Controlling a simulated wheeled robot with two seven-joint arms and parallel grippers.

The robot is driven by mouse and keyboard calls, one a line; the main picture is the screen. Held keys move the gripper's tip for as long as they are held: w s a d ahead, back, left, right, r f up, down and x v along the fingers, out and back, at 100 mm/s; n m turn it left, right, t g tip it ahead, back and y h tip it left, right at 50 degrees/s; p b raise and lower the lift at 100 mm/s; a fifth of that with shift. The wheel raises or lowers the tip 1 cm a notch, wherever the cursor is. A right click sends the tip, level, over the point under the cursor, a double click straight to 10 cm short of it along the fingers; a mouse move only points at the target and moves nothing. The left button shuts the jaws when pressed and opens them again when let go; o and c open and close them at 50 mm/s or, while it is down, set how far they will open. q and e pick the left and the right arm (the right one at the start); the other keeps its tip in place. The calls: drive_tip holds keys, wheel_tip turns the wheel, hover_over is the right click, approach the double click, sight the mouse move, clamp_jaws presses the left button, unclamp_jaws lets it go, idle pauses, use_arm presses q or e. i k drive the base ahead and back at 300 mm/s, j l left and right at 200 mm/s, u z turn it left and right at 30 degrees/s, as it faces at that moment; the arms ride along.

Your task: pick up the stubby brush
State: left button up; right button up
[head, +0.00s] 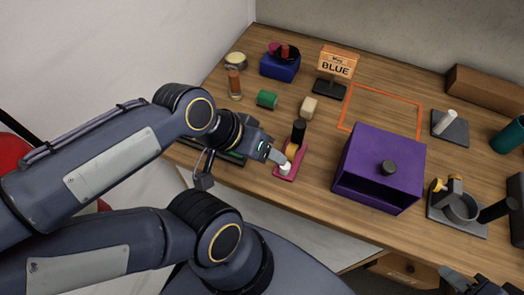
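A short item with a black end, an orange-tan middle and a pale rounded end, which looks like the stubby brush (298,133), lies on a pinkish-red tray (300,169) near the table's front edge. I cannot tell whether these parts are one piece. My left gripper (277,156) reaches in from the left and is right beside the brush's lower part. Its fingers are mostly hidden, so touching or gripping is unclear. My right gripper (470,282) is low at the bottom right, cut off by the picture edge, away from the brush.
A purple box (383,165) with a dark knob stands right of the tray. A green cylinder (267,99), a beige block (309,108) and an amber bottle (234,84) stand behind. A "BLUE" sign (337,65) is at the back. The orange-outlined area (385,105) is clear.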

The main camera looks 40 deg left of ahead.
sight(235, 92)
drive_tip(key=k+l+u, duration=0.1)
drive_tip(key=u, duration=0.4)
drive_tip(key=k+l+u, duration=0.1)
drive_tip(key=u, duration=0.4)
drive_tip(key=k+u, duration=0.25)
drive_tip(key=u, duration=0.25)
